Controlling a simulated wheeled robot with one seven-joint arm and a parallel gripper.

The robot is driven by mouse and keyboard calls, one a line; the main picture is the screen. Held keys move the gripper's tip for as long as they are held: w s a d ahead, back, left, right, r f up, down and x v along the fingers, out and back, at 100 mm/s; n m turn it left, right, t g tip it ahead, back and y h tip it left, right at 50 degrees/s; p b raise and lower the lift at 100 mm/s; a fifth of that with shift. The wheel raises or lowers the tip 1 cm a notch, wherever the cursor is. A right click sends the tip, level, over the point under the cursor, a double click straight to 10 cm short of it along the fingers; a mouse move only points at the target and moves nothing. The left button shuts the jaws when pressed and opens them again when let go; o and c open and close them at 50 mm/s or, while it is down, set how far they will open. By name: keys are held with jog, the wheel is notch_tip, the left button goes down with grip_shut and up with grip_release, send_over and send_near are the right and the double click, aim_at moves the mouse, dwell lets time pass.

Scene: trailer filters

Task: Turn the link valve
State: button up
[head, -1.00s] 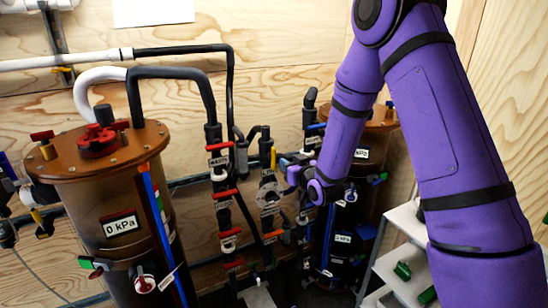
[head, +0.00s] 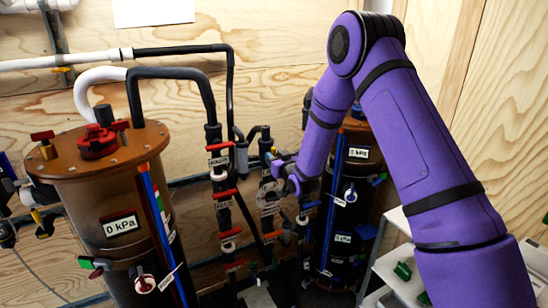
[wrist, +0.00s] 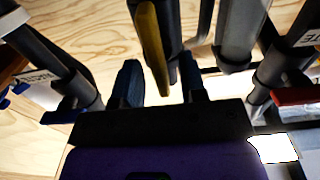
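A yellow lever handle (wrist: 152,48) hangs on a dark vertical pipe in the wrist view. I take it to be the link valve's handle, but no label naming it is readable. My gripper (wrist: 160,82) has its two dark blue fingers apart, one on either side of the lever's lower end. Contact with the lever cannot be made out. In the head view my gripper (head: 272,168) is at the middle pipe cluster and hides the lever there.
A large brown filter tank (head: 105,190) stands at left and a second tank (head: 345,215) behind my arm. A pipe with several red-handled valves (head: 222,194) runs close left of my gripper. Grey shelves (head: 390,262) stand at lower right.

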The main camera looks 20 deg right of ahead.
jog(key=shift+w+a, duration=0.1)
jog(key=shift+w, duration=0.4)
grip_shut()
jog(key=shift+m, duration=0.3)
jog(key=m, duration=0.5)
jog(key=d+f+m, duration=0.1)
jog(key=m, duration=1.1)
jog(key=shift+w+d+f, duration=0.15)
jog(key=shift+f, duration=0.05)
jog(key=shift+m, duration=0.3)
